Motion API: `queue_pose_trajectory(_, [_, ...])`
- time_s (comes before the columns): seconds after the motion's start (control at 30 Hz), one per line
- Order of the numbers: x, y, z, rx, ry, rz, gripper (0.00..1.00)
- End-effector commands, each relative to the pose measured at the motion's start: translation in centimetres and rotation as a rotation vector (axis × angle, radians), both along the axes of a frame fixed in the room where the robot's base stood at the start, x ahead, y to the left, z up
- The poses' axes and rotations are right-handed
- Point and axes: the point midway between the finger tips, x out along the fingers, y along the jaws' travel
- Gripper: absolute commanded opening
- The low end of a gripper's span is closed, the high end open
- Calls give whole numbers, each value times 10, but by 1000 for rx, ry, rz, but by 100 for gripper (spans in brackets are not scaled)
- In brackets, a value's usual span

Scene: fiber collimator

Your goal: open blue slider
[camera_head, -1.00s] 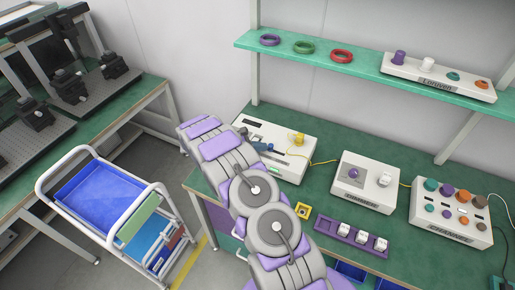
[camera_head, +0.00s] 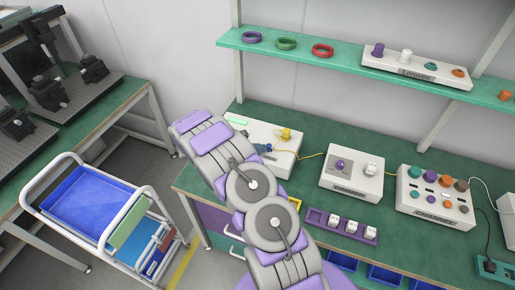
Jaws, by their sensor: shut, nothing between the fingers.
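A white box (camera_head: 290,140) stands at the left end of the green workbench, partly behind my arm. A small blue-grey piece (camera_head: 264,148) shows on its top beside the arm; it is too small to tell whether it is the blue slider's handle. A yellow part (camera_head: 284,134) is on the box just right of it. A bar (camera_head: 237,120) on the box's back left is lit green. My arm reaches up and left over the box's left side. My gripper is hidden behind the arm, so its contact with the slider cannot be seen.
A white box with a purple knob (camera_head: 341,166) and a panel with several coloured knobs (camera_head: 416,171) stand to the right. A purple tray (camera_head: 316,217) with white pieces lies in front. A green shelf (camera_head: 349,60) hangs above. A blue-trayed cart (camera_head: 90,200) stands left.

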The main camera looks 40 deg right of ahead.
Motion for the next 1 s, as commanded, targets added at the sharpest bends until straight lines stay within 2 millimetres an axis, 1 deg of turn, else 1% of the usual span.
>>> queue_pose_trajectory(0.13, [0, 1, 1, 0, 0, -2, 0])
queue_pose_trajectory(0.27, [4, 14, 8, 0, -2, 1, 0])
queue_pose_trajectory(0.37, [9, 31, 16, 0, -2, 4, 0])
queue_pose_trajectory(0.8, [32, 118, 54, -2, -2, 2, 0])
queue_pose_trajectory(0.9, [35, 134, 60, -1, 0, 3, 0])
queue_pose_trajectory(1.0, [39, 145, 65, -1, -1, 3, 0])
